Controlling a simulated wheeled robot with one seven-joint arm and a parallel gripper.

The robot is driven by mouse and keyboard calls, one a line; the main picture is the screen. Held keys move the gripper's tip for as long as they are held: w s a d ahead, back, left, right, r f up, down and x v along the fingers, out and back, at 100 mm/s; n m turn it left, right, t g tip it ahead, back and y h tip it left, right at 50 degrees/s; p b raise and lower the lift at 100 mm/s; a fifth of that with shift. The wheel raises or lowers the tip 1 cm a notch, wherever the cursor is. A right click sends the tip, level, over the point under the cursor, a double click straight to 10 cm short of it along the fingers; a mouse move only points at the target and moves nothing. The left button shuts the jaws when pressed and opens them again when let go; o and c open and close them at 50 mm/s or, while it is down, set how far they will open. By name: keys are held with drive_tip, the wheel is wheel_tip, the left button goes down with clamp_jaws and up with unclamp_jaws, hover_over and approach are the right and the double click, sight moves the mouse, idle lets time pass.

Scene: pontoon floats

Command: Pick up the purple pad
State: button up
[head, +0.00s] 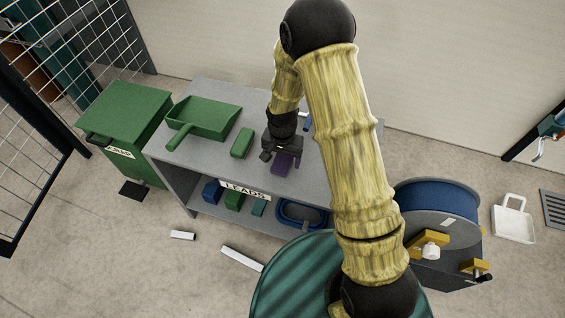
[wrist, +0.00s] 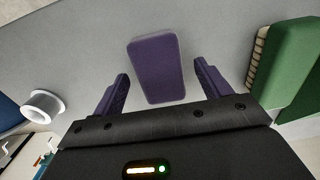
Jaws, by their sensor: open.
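The purple pad (wrist: 156,66) lies on the grey table top and shows almost whole in the wrist view, its near end between the tips of the two fingers. In the head view the purple pad (head: 284,162) is partly hidden by my gripper (head: 275,154). My gripper also shows in the wrist view (wrist: 160,84), with its purple fingers apart, one on each side of the pad. A gap shows between the pad and each finger. How high the fingers are above the table top, I cannot tell.
A green brush (head: 242,143) and a green dustpan (head: 206,118) lie left on the grey table (head: 205,160). The lower shelf, labelled LEADS, holds several blocks and a blue tray (head: 303,214). A green bin (head: 124,119) stands left; a blue cable reel (head: 437,200) stands right.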

sight(282, 159)
drive_tip(key=shift+f, duration=0.45)
drive_tip(key=c, duration=1)
drive_tip(key=shift+r, duration=0.15)
drive_tip(key=shift+c, duration=0.2)
wheel_tip(282, 159, up, 10)
drive_tip(key=p, duration=0.1)
drive_tip(key=shift+p, duration=0.4)
